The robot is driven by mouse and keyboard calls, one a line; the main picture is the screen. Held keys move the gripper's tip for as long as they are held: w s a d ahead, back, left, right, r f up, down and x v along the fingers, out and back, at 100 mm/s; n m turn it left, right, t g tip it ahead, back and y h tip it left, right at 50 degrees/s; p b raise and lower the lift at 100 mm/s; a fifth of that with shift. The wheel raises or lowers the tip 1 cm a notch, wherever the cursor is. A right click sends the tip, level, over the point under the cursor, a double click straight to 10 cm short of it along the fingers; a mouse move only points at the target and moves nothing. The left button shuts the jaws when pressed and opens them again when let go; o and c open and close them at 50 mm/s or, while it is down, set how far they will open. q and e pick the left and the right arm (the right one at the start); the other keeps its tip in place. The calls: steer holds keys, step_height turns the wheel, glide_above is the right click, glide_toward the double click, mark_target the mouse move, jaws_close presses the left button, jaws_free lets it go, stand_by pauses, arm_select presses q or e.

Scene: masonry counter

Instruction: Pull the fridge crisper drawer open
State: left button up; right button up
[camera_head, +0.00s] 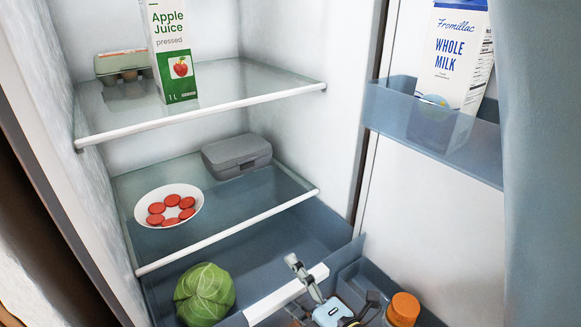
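The crisper drawer (258,250) is a blue-grey see-through bin at the bottom of the fridge. It stands out past the front edge of the shelf above it, so it is at least partly open. A green cabbage (205,294) lies in its left part. A white handle bar (285,297) runs along the drawer's front. My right gripper (305,280) is at the right end of this handle, with a grey finger across it. The lower part is cut off by the frame, and its closure is unclear. My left gripper is not in view.
Above are a glass shelf with a white bowl (140,211) of red slices and a grey box (237,155), then a shelf with apple juice (172,50) and an egg carton (122,63). The door at right holds milk (452,55) and an orange-capped bottle (404,308) close to my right gripper.

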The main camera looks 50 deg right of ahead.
steer(key=shift+t, duration=0.6)
steer(key=r, duration=0.1)
steer(key=w+r, duration=0.1)
steer(key=r, duration=0.3)
steer(key=shift+w+d+r, duration=0.1)
steer(key=shift+w+d, duration=0.05)
steer(key=shift+w, duration=0.25)
steer(key=shift+g, duration=0.8)
steer(key=f, duration=0.1)
steer(key=s+f, duration=0.1)
steer(key=f, duration=0.1)
steer(key=shift+s+a+f, duration=0.15)
steer(key=shift+a+f, duration=0.1)
steer(key=shift+f, duration=0.15)
steer(key=shift+s, duration=0.15)
steer(key=shift+s+a+r, duration=0.1)
steer(key=shift+s, duration=0.2)
steer(key=c, duration=0.6)
steer(key=shift+s+a, duration=0.1)
steer(key=shift+s, duration=0.3)
steer(key=shift+c, duration=0.4)
steer(key=f+p+v, duration=0.1)
steer(key=v, duration=1)
steer(key=shift+s+f, duration=0.3)
steer(key=shift+f, duration=0.4)
